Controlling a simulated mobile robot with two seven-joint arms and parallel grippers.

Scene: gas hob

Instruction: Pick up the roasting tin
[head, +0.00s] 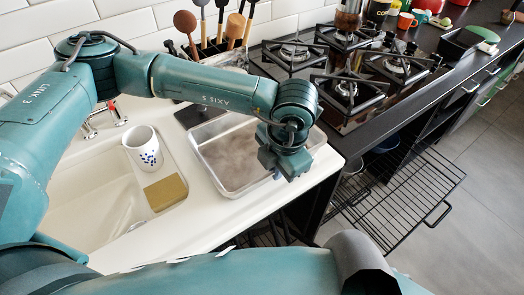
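The roasting tin (222,172) is a shallow rectangular silver metal tin. It sits on the white worktop, right of the sink, and looks empty. My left gripper (280,174) points down at the tin's right end. The wrist hides that end of the tin and most of the fingers, so I cannot tell whether they are open, shut or touching the rim. My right arm crosses the bottom of the head view, and its gripper does not show.
A white mug with blue spots (143,150) and a yellowish sponge (166,192) are by the sink (95,205). A utensil holder (212,50) stands behind the tin. The gas hob (345,75) is at the right. A wire rack (400,195) juts out below it.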

